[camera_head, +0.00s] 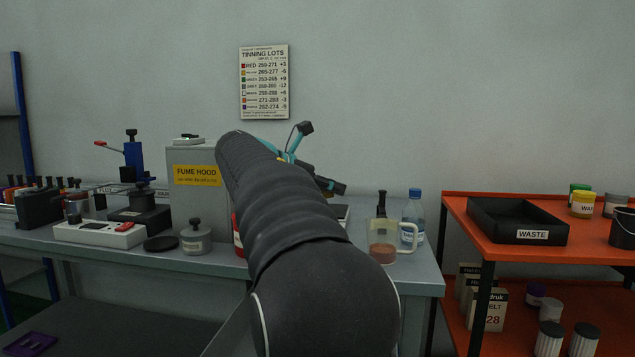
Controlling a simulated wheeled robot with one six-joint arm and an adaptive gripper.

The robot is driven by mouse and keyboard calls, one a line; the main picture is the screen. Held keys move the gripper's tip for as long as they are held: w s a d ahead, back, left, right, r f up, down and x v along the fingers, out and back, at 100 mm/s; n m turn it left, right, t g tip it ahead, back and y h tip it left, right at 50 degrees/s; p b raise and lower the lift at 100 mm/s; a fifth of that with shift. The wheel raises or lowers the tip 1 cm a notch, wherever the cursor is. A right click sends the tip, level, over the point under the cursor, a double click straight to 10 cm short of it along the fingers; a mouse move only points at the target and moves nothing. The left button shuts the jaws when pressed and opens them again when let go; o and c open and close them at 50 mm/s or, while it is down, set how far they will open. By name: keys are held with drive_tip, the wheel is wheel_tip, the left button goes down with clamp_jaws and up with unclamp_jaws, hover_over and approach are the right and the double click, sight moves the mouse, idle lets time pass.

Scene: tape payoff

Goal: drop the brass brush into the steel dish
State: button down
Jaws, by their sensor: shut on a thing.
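My gripper (318,176) shows only in part, as teal and black pieces past the end of my black arm, above the back of the bench. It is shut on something. The held thing is mostly hidden by the arm and the gripper; I take it to be the brass brush, but I cannot make out its brass part or bristles. I cannot pick out the steel dish; part of the bench top is hidden behind my arm.
The grey bench (416,270) carries a fume hood (196,199), a lidded grey pot (196,238), a white device (98,235), a jug with brown contents (382,250) and a blue-capped bottle (413,220). An orange rack (473,240) with a black waste tray (515,235) stands at right.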

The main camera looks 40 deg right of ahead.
drive_tip(key=shift+s+f+b, duration=0.15)
drive_tip(key=shift+f+b, duration=0.4)
drive_tip(key=shift+f, duration=2.25)
drive_tip(key=c, duration=0.9)
unclamp_jaws()
drive_tip(key=v, duration=1.2)
